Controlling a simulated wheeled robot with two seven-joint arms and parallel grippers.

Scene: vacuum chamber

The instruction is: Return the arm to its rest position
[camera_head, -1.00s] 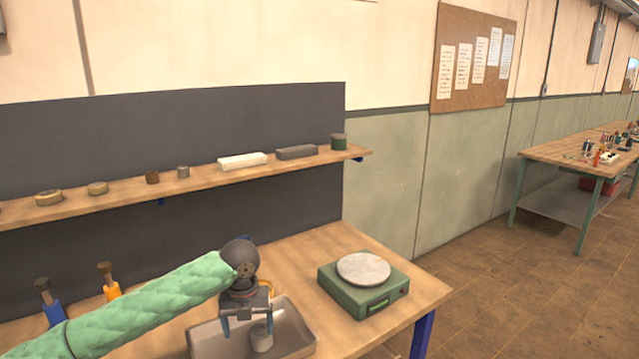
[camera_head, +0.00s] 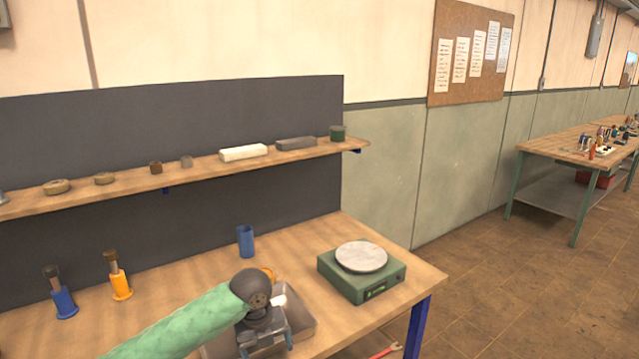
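My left arm, in a green quilted sleeve, comes in from the lower left. Its gripper (camera_head: 266,345) is low over the metal tray (camera_head: 305,333) at the front of the workbench (camera_head: 300,241). Its two fingers are spread apart and look open. The gripper and arm cover much of the tray, and I cannot see what lies between or under the fingers. My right gripper is not in view.
A green scale (camera_head: 361,272) stands right of the tray. A blue cup (camera_head: 245,241), a yellow-handled tool (camera_head: 119,279) and a blue-handled tool (camera_head: 62,296) stand behind the arm. A shelf (camera_head: 215,171) with small items runs above.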

